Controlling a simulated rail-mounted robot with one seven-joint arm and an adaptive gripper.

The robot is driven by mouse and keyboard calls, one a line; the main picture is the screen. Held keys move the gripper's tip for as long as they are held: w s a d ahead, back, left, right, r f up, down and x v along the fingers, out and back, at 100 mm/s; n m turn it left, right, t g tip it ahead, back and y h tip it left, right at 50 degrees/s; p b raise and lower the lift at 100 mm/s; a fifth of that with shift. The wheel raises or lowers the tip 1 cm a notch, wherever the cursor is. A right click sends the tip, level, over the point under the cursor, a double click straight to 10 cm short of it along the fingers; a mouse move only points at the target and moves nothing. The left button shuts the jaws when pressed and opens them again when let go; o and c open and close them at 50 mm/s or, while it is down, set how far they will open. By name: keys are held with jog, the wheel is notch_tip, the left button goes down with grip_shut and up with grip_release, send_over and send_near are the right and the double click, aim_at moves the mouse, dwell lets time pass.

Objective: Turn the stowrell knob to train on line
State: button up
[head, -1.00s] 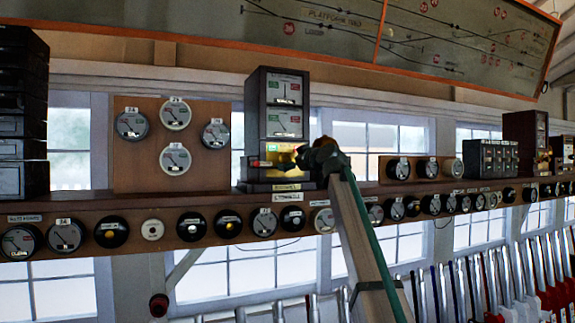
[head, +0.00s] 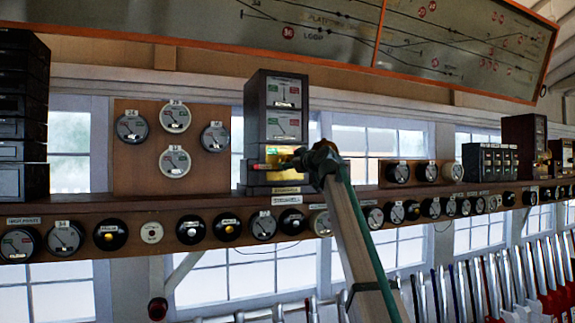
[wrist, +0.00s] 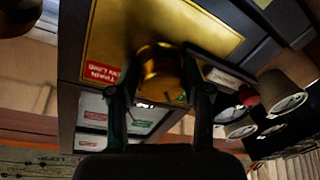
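The block instrument (head: 276,120) is a tall dark case on the shelf. Its lower part has a brass face (wrist: 210,28). A round brass knob (wrist: 160,72) stands out from that face in the wrist view. A red label reading "train on line" (wrist: 103,72) shows upside down to the left of the knob. My gripper (wrist: 158,88) has a finger on each side of the knob and looks shut on it; the fingertips' contact is partly hidden. In the head view my gripper (head: 316,160) reaches the brass face from the right and covers the knob.
Round dials and plungers line the shelf front (head: 150,205). A dial board (head: 145,160) stands left, a black stacked case (head: 20,120) beyond it. Levers (head: 500,275) stand in a row at lower right.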

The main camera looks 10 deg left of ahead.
jog(key=shift+a, duration=0.1)
jog(key=c, duration=0.4)
jog(key=shift+r, duration=0.1)
jog(key=shift+c, duration=0.2)
jog(key=m, duration=0.4)
jog(key=shift+r+t, duration=0.1)
jog(key=shift+t, duration=0.2)
